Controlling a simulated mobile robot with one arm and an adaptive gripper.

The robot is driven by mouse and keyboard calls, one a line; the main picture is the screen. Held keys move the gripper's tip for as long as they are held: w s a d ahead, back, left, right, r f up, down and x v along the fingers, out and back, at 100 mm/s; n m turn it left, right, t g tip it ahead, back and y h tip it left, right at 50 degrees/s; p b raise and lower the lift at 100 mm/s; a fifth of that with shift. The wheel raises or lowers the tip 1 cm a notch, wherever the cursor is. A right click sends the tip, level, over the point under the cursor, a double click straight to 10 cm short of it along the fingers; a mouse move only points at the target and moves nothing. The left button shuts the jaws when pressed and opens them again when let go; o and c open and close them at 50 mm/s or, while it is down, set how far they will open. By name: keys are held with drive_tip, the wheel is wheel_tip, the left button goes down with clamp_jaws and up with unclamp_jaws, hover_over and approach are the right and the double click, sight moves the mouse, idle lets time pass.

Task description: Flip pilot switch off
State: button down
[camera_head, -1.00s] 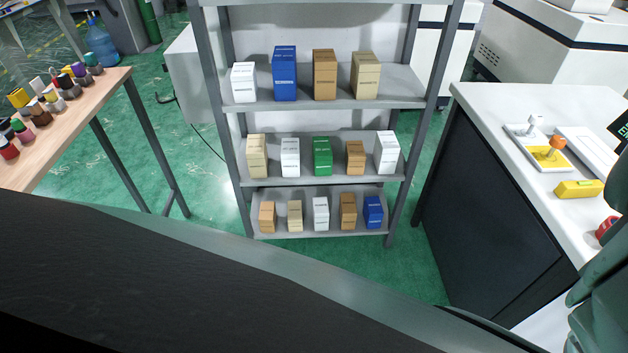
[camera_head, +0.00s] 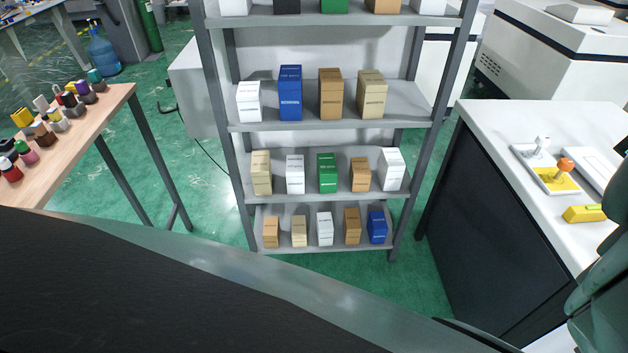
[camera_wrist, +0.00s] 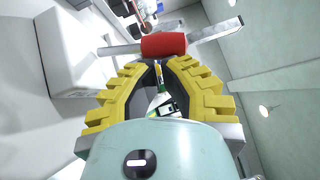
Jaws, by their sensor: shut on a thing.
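In the wrist view my gripper (camera_wrist: 162,65) has its yellow ribbed fingers drawn together at a red cylinder (camera_wrist: 164,45), with grey bar ends sticking out on both sides. The gripper is shut on this red part; the exact contact is hard to see. I cannot tell whether it belongs to the pilot switch. My gripper is not visible in the head view, and my arm covers the lower right corner.
The white-topped counter (camera_head: 500,125) carries a yellow block (camera_head: 584,214). A grey shelf rack (camera_head: 325,118) with several boxes stands in the middle. A wooden table (camera_head: 70,150) with coloured items is at the left. Green floor shows between them.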

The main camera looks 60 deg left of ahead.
drive_tip(key=shift+w+d+r+n+y+p, duration=0.15)
drive_tip(key=shift+r+n+y+p, duration=0.2)
drive_tip(key=shift+p, duration=0.2)
drive_tip(key=shift+w+d+r+n+y+p, duration=0.15)
drive_tip(key=shift+r+n+p, duration=0.1)
drive_tip(key=shift+r+p, duration=0.25)
drive_tip(key=shift+w+d+r+n+y+p, duration=0.1)
drive_tip(key=shift+w+n+y+p, duration=0.15)
drive_tip(key=shift+p, duration=0.35)
drive_tip(key=shift+w+d+r+n+g+y+p, duration=0.1)
drive_tip(key=shift+w+d+n+g+y+p, duration=0.2)
drive_tip(key=shift+w+d+n+y+p, duration=0.25)
drive_tip(key=shift+w+d+n+g+y, duration=0.15)
drive_tip(key=shift+w+n+g+y, duration=0.2)
drive_tip(key=shift+n+y, duration=0.5)
drive_tip(key=shift+s, duration=0.1)
